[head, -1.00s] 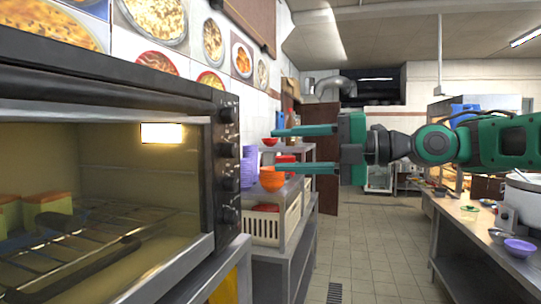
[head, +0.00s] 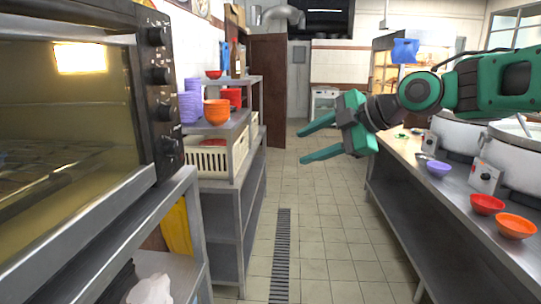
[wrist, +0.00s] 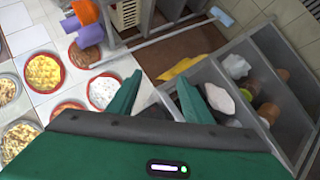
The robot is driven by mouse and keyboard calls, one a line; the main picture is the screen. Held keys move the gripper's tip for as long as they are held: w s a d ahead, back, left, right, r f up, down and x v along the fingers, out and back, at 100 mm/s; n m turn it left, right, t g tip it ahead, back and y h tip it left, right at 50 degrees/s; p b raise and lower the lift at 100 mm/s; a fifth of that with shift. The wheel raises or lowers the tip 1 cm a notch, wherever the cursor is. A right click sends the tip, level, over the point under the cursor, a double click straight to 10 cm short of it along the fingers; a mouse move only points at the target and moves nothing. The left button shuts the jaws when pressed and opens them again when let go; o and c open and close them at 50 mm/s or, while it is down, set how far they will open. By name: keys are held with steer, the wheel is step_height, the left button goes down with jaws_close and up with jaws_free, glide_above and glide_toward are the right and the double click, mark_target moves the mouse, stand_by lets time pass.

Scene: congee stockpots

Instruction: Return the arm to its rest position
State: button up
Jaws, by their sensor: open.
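My green gripper (head: 301,146) is in the middle of the head view, held in the air above the aisle. Its two fingers are apart and point left and slightly down, with nothing between them. The arm reaches in from the right edge, over the right-hand counter. In the wrist view, the two fingers of my gripper (wrist: 158,84) also stand apart and empty, in front of a shelf unit and the wall pictures.
An oven (head: 158,110) stands close on the left. Behind it, a shelf (head: 228,205) holds orange bowls (head: 217,112), purple cups (head: 190,106) and a cream crate (head: 208,163). The right counter (head: 420,205) carries large pots (head: 512,165) and bowls (head: 487,204). The tiled aisle (head: 325,230) is clear.

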steer(key=s+d+f+m+g+h, duration=0.1)
steer(key=s+d+f+m+h, duration=0.5)
steer(key=d, duration=0.5)
steer(key=s+d+f+m+g+h, duration=0.1)
steer(key=s+d+f+m, duration=0.3)
steer(key=d+f+m, duration=0.6)
steer(key=s+d+f+m+g+h, duration=0.1)
steer(key=s+d+f+m, duration=0.3)
steer(key=s, duration=0.7)
steer(key=s+d+f+m+g+h, duration=0.1)
steer(key=s+d+f+m+g, duration=0.3)
steer(key=s+d+m, duration=0.3)
steer(key=s+m, duration=0.2)
steer(key=s, duration=0.3)
steer(key=shift+s+f, duration=0.1)
steer(key=c, duration=0.4)
